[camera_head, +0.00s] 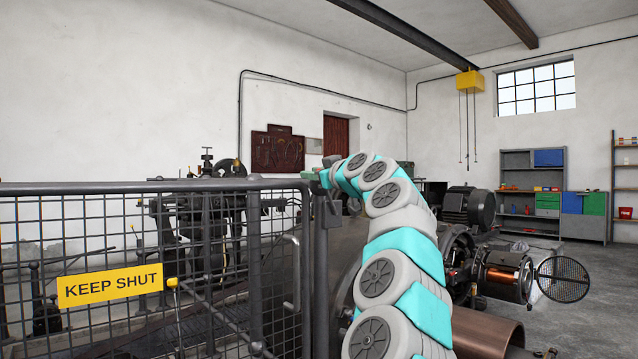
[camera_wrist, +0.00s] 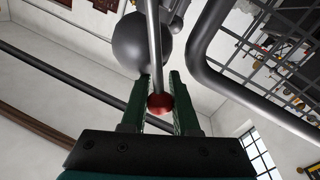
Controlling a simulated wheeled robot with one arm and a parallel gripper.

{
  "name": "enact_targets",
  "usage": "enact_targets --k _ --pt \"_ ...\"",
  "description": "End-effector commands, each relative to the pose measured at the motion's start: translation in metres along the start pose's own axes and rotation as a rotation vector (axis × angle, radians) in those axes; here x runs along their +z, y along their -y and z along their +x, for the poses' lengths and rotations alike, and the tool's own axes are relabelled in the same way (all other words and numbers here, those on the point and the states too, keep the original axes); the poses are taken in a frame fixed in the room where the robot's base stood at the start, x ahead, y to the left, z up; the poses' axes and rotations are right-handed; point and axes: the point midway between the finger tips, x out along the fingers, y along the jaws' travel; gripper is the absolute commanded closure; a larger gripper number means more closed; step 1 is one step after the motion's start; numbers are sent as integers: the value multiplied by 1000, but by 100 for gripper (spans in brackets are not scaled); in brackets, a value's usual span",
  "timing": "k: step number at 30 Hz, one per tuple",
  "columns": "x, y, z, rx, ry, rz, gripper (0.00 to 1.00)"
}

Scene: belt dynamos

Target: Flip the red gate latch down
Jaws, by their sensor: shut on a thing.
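In the wrist view the red end of the latch (camera_wrist: 160,104) sits between the two dark green fingers of my gripper (camera_wrist: 161,80). My gripper is shut on it. A thin grey rod runs from the red end up past a dark round ball (camera_wrist: 140,42). The gate's curved top rail (camera_wrist: 206,68) shows to the right. In the head view the mesh gate (camera_head: 215,185) with its yellow KEEP SHUT sign (camera_head: 110,286) stands at the left. My arm reaches up to the gate post (camera_head: 320,270). The latch cannot be made out there.
A grey pull handle (camera_head: 292,270) is on the gate near the post. Machinery stands behind the gate and behind my arm. A copper-coloured cylinder (camera_head: 485,333) lies low at the right of my arm. Shelves (camera_head: 517,180) stand at the far wall, with open floor before them.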

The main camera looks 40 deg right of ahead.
Motion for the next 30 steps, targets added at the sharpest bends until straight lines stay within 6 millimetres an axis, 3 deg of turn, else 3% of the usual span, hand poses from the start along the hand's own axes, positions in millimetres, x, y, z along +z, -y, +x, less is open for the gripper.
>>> enact_targets --k 9,10,18,30 --pt "-1 2 0 -3 0 1 100" --pt "-1 2 0 -3 0 1 69" --pt "-1 2 0 -2 0 2 41" --pt "0 1 -5 -2 1 4 41"
